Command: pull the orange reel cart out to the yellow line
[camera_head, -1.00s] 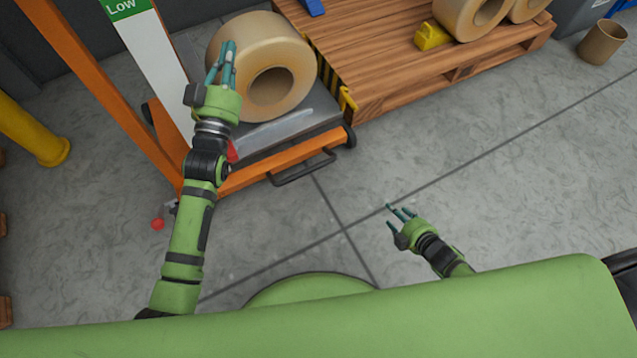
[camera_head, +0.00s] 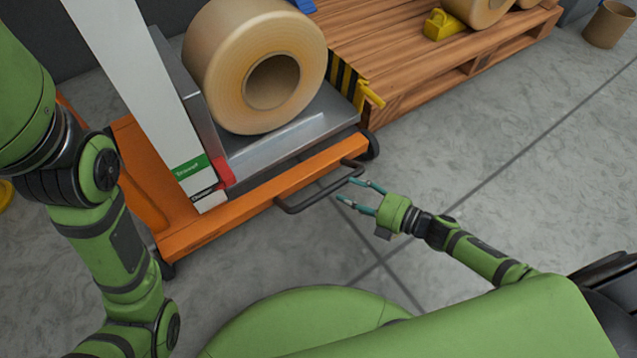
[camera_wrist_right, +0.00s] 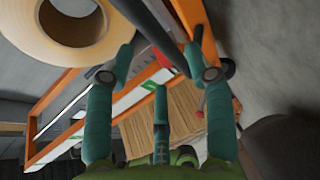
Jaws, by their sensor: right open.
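The orange reel cart (camera_head: 215,222) stands at upper left in the head view, with a tan reel (camera_head: 225,75) on its grey platform. A black bar handle (camera_head: 308,202) juts from its near side. My right gripper (camera_head: 347,191) is open, its fingertips close to the right end of this handle. In the right wrist view the dark bar (camera_wrist_right: 146,24) runs across the space between the open fingers (camera_wrist_right: 160,60); contact cannot be told. My left arm rises at the left, but its gripper is out of view. No yellow line shows on the floor.
A wooden pallet (camera_head: 400,60) with tan reels and a yellow block (camera_head: 443,24) stands right behind the cart. A brown bin (camera_head: 606,24) is at the far right. Grey floor (camera_head: 520,170) is open on the right and in front of the cart.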

